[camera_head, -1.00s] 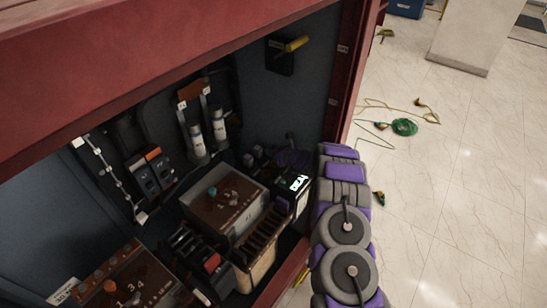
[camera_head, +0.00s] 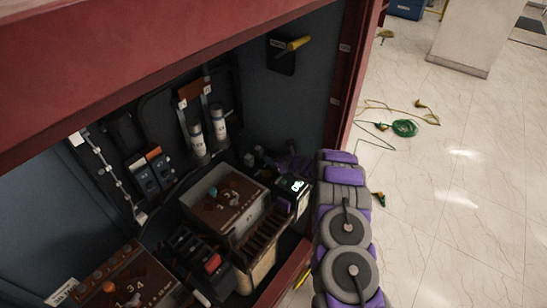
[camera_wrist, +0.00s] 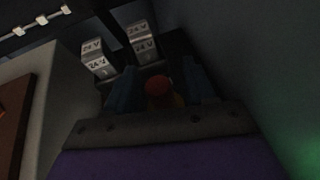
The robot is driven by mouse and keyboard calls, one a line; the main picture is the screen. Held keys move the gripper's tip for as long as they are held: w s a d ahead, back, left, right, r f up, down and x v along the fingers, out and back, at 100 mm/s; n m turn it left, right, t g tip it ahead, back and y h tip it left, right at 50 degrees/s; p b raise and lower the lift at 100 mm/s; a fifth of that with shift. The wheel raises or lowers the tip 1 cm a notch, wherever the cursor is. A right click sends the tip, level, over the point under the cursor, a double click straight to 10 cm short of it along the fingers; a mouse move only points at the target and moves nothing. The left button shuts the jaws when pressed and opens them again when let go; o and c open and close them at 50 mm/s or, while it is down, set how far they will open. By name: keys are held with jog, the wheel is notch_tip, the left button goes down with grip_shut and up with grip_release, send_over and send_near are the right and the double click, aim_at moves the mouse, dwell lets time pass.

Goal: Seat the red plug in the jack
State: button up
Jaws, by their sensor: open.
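In the wrist view, a round red-orange end (camera_wrist: 158,87), which looks like the red plug, shows between the two dark blue fingers of my gripper (camera_wrist: 163,82). A little yellow shows beside it. The fingers stand apart on either side of it, and I see no clear contact. My gripper is open. Two pale blocks marked 24 V (camera_wrist: 95,60) lie just beyond the fingertips; I cannot tell whether the jack is there. In the head view my arm reaches into the right corner of the cabinet, and the fingertips and red end are hidden or too dark to make out.
A dark module with a lit display (camera_head: 297,185) stands close to my wrist. A brown-topped box with knobs (camera_head: 228,198) and a ribbed block (camera_head: 258,243) crowd the cabinet floor. The red cabinet frame (camera_head: 345,95) rises beside my arm. A yellow handle (camera_head: 298,44) sticks out above.

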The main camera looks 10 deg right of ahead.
jog(key=p+v, duration=0.1)
jog(key=v, duration=1.1)
jog(key=shift+w+r+p, duration=0.1)
jog(key=shift+r+p, duration=0.05)
jog(key=shift+p, duration=0.25)
jog(key=s+a+r+n+g+y, duration=0.3)
jog(key=s+a+r+n, duration=0.3)
jog(key=a+r, duration=0.4)
jog(key=s+a+r+n+g+y, duration=0.3)
jog(key=s+a+r+n, duration=0.35)
jog(key=a+r, duration=0.35)
jog(key=s+a+r+n+g, duration=0.3)
jog(key=s+r+n+g, duration=0.15)
jog(key=s, duration=0.45)
jog(key=s+d+r+n+g+h, duration=0.1)
jog(key=s+d+n+g+h, duration=0.2)
jog(key=s, duration=0.6)
jog(key=s+r+n+h, duration=0.25)
jog(key=s+n, duration=0.25)
jog(key=s, duration=0.4)
jog(key=s+d+n+h, duration=0.4)
jog(key=s+d+h, duration=0.3)
jog(key=s+d, duration=0.8)
jog(key=shift+f+n+h, duration=0.3)
jog(key=shift+h, duration=0.05)
